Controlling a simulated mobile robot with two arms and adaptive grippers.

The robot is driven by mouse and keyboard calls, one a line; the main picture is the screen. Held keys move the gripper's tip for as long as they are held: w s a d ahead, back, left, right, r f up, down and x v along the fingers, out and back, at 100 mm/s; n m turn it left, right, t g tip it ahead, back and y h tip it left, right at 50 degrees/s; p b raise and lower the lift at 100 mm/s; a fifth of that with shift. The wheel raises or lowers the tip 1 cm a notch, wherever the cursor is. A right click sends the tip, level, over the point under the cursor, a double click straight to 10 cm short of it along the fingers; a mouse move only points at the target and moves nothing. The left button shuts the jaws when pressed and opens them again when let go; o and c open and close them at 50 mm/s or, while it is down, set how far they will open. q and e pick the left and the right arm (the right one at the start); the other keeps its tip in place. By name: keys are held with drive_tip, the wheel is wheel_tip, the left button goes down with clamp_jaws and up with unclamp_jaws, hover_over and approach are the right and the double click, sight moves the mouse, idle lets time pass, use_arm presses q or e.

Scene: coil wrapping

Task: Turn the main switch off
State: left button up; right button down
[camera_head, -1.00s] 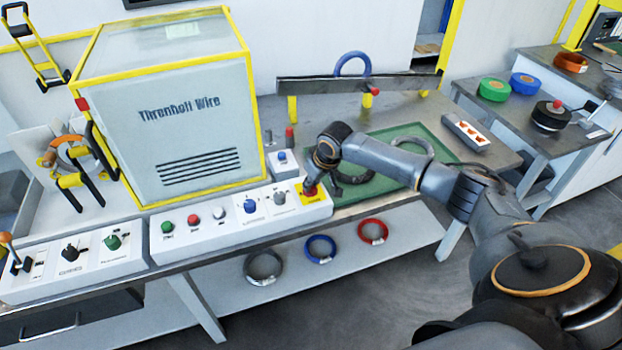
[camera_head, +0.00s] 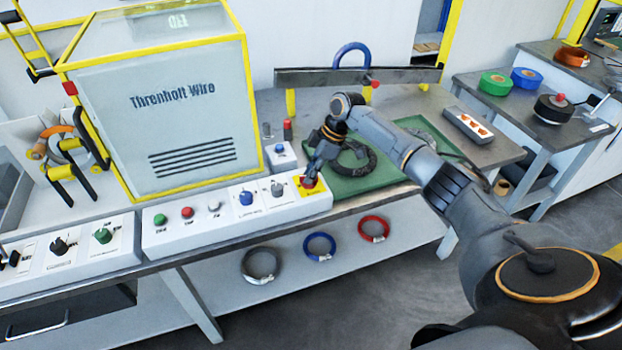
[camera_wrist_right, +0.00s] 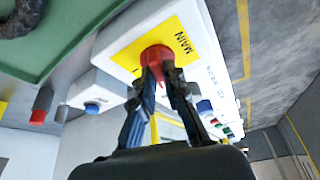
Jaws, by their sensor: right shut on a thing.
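The main switch is a red knob (camera_wrist_right: 156,58) on a yellow plate (camera_wrist_right: 183,42) labelled MAIN, at the right end of the white control panel (camera_head: 225,225). In the head view the yellow plate (camera_head: 320,191) shows partly behind my gripper. My right gripper (camera_head: 311,180) reaches the knob from above. In the right wrist view its two fingers (camera_wrist_right: 160,72) are closed on the knob's sides. The knob's marked position cannot be read. My left gripper is in neither view.
The yellow-framed machine (camera_head: 190,110) stands behind the panel. A dark coil (camera_head: 355,158) lies on the green mat (camera_head: 365,185). A small box with a blue button (camera_head: 281,156) stands close by.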

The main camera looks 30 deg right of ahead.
drive_tip(key=shift+w+n+g+b, duration=0.1)
drive_tip(key=shift+n+g+b, duration=0.5)
drive_tip(key=shift+n+b, duration=0.85)
drive_tip(key=shift+n, duration=0.25)
drive_tip(key=c, duration=1.4)
unclamp_jaws()
drive_tip(key=v, duration=1.2)
drive_tip(key=shift+w+d, duration=0.1)
drive_tip(key=shift+d, duration=0.15)
drive_tip(key=shift+f, duration=0.15)
